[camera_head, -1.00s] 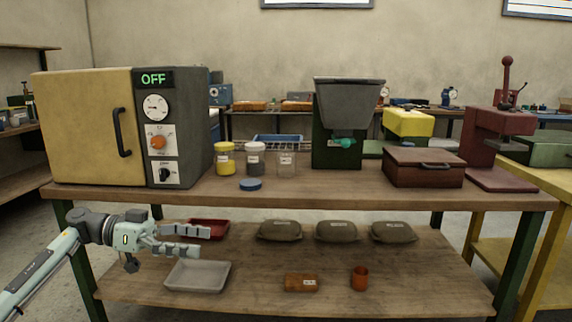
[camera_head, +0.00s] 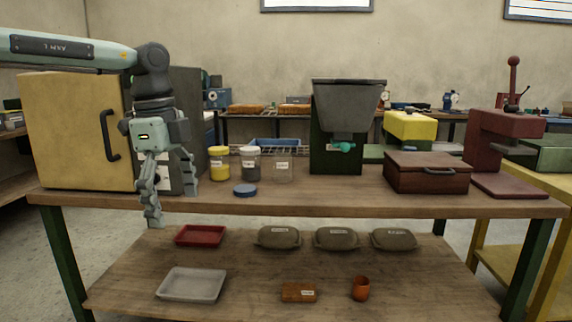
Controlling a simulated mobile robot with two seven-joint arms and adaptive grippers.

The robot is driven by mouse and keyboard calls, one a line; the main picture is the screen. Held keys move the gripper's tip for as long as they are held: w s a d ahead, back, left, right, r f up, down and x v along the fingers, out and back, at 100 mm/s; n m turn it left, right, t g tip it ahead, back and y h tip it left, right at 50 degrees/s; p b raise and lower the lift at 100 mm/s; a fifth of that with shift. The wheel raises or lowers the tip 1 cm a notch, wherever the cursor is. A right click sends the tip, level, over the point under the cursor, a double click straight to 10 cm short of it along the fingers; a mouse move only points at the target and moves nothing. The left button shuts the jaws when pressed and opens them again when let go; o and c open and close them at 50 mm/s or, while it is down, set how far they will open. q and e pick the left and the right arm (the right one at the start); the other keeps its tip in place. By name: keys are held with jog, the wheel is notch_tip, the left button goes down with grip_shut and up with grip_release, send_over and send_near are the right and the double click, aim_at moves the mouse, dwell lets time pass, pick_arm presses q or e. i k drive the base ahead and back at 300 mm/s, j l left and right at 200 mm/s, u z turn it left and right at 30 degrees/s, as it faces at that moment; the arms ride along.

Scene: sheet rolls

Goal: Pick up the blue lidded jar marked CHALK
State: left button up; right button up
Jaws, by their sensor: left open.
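No jar with a blue lid on it shows. A flat blue lid (camera_head: 245,190) lies on the bench top in front of a row of jars. The row holds a yellow-lidded jar (camera_head: 219,165), a grey-lidded jar with dark contents (camera_head: 251,166) and a clear jar (camera_head: 283,170) that looks lidless. Their labels are too small to read. My left gripper (camera_head: 171,195) is open and empty, fingers pointing down, at the bench's front left. It is left of the jars and apart from them, hiding part of the oven's control panel. My right gripper is not in view.
A yellow-doored oven (camera_head: 70,130) stands at the left. A hopper machine (camera_head: 346,110), a brown box (camera_head: 427,173) and a red press (camera_head: 505,140) stand to the right. The bench front (camera_head: 330,198) is clear. Trays and pouches lie on the lower shelf (camera_head: 240,265).

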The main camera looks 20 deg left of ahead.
aim_at(282, 161)
jog(key=i, duration=1.85)
